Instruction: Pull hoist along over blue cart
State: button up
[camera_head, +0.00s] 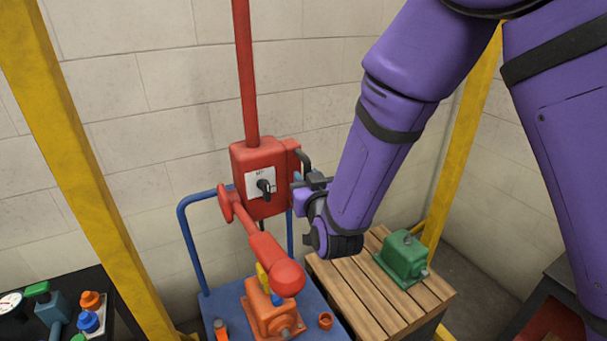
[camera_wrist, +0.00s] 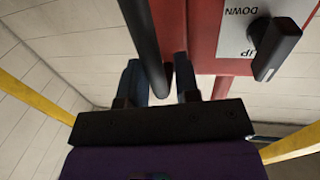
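The red hoist box (camera_head: 262,160) hangs on a red pole (camera_head: 245,70) and has a black switch knob on a white plate. In the wrist view, the black knob (camera_wrist: 275,45) stands beside UP and DOWN marks. A red arm with a rounded end (camera_head: 283,277) reaches forward below the box, above the blue cart (camera_head: 205,302). An orange motor (camera_head: 272,317) with a yellow tag sits on the cart. My gripper (camera_head: 308,185) is at the box's right side. In the wrist view, its fingers (camera_wrist: 160,85) lie close on both sides of the black handle (camera_wrist: 147,40) and appear shut on it.
A slatted wooden stand (camera_head: 355,295) with a green motor (camera_head: 403,257) is right of the cart. A dark table at the left holds a gauge and coloured parts. Yellow posts (camera_head: 85,170) stand at both sides. A block wall is behind.

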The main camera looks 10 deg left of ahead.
jog(key=v, duration=0.7)
jog(key=shift+s, duration=0.4)
jog(key=shift+d, duration=0.2)
jog(key=w+d+r+m+g+h, duration=0.1)
jog(key=d+r+m+g+h, duration=0.15)
jog(key=d+r+g, duration=0.75)
jog(key=s+d+r+m+h, duration=0.1)
jog(key=s+d+r, duration=0.3)
jog(key=s+d, duration=0.6)
jog(key=s+d+r+m+g+h, duration=0.1)
jog(key=s+d+r+h, duration=0.2)
jog(key=s+d, duration=0.7)
jog(key=d, duration=0.3)
jog(key=shift+s+d+r, duration=0.25)
jog(key=shift+s+r, duration=0.1)
jog(key=shift+s, duration=0.05)
jog(key=shift+o, duration=0.5)
jog(key=shift+h, duration=0.25)
